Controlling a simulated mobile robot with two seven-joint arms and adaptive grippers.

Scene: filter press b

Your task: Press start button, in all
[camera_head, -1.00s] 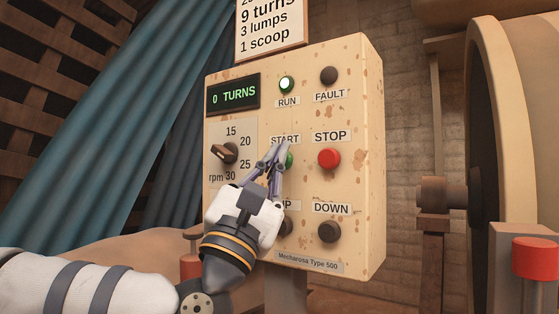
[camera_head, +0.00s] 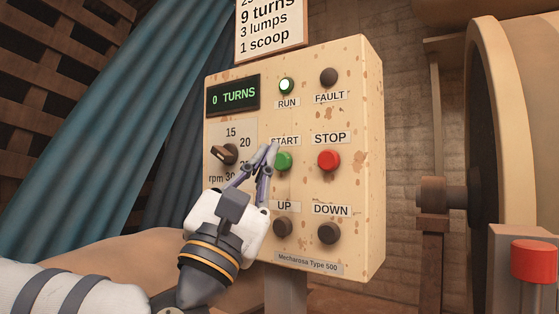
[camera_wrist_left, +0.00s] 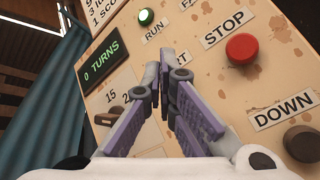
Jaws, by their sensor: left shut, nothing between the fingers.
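The green START button (camera_head: 283,161) sits on the cream control panel (camera_head: 361,150), left of the red STOP button (camera_head: 328,160), which also shows in the left wrist view (camera_wrist_left: 242,48). My left gripper (camera_head: 268,151) is shut and empty, its tips just left of the START button in the head view. Its fingers (camera_wrist_left: 166,70) hide the START button and part of its label in the wrist view. The RUN lamp (camera_head: 286,85) glows green-white, and the display (camera_head: 233,95) reads 0 TURNS. My right gripper is not in view.
A speed knob (camera_head: 224,153) is at the panel's left, with dark UP (camera_head: 283,227) and DOWN (camera_head: 328,233) buttons below. A notice (camera_head: 270,27) stands above. A large drum (camera_head: 507,120) and a red-capped post (camera_head: 535,262) are at the right.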

